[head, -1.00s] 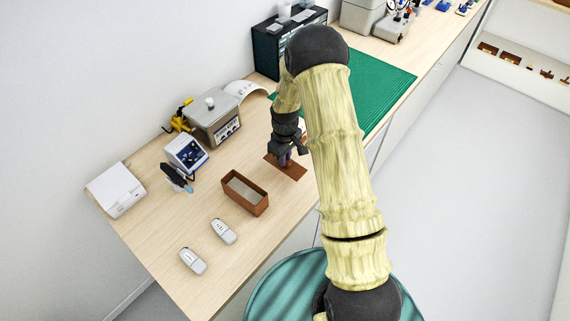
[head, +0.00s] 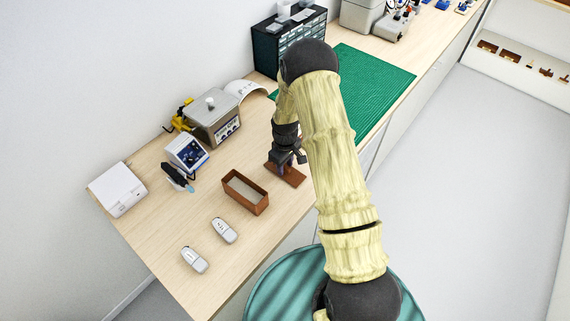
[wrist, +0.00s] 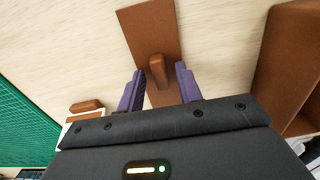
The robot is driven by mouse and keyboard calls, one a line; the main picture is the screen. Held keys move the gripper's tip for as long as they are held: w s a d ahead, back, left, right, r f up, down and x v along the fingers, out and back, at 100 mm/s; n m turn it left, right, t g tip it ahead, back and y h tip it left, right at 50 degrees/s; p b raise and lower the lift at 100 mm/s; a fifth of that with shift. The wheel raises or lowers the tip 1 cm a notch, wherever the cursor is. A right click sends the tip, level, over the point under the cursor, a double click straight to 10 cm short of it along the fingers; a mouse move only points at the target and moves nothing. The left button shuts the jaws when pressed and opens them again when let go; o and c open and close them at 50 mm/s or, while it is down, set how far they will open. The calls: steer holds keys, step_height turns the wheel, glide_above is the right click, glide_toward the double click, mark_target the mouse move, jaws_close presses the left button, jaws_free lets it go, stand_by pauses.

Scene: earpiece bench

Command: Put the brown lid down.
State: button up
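The brown lid (head: 291,178) is a flat brown plate with a raised bar handle. It lies on the bench top, right of the open brown box (head: 260,207). In the wrist view the lid (wrist: 143,24) runs up and down the picture, with its handle between my two purple fingertips. My gripper (wrist: 161,72) is open, with a narrow gap showing on each side of the handle. In the head view my gripper (head: 283,168) is low over the lid and partly covers it. The lid's near end is hidden behind the gripper body in the wrist view.
Two grey earpiece-like devices (head: 224,230) lie on the bench in front of the box. A green mat (head: 372,85) lies behind my arm. The box (wrist: 292,62) stands close on the right in the wrist view. A small brown piece (wrist: 86,106) shows at its left.

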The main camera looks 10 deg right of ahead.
mark_target(285, 166)
step_height(285, 166, up, 12)
steer(key=b, duration=0.4)
steer(key=shift+r, duration=0.15)
stand_by(0.3)
stand_by(0.4)
steer(key=s+r+m+t, duration=0.1)
steer(key=s+r+m, duration=0.2)
steer(key=s, duration=0.7)
steer(key=s+r+m+t, duration=0.1)
steer(key=s+r+m, duration=0.3)
steer(key=s, duration=0.7)
step_height(285, 166, up, 3)
steer(key=shift+f+t, duration=0.1)
steer(key=shift+t, duration=0.2)
steer(key=shift+w, duration=0.1)
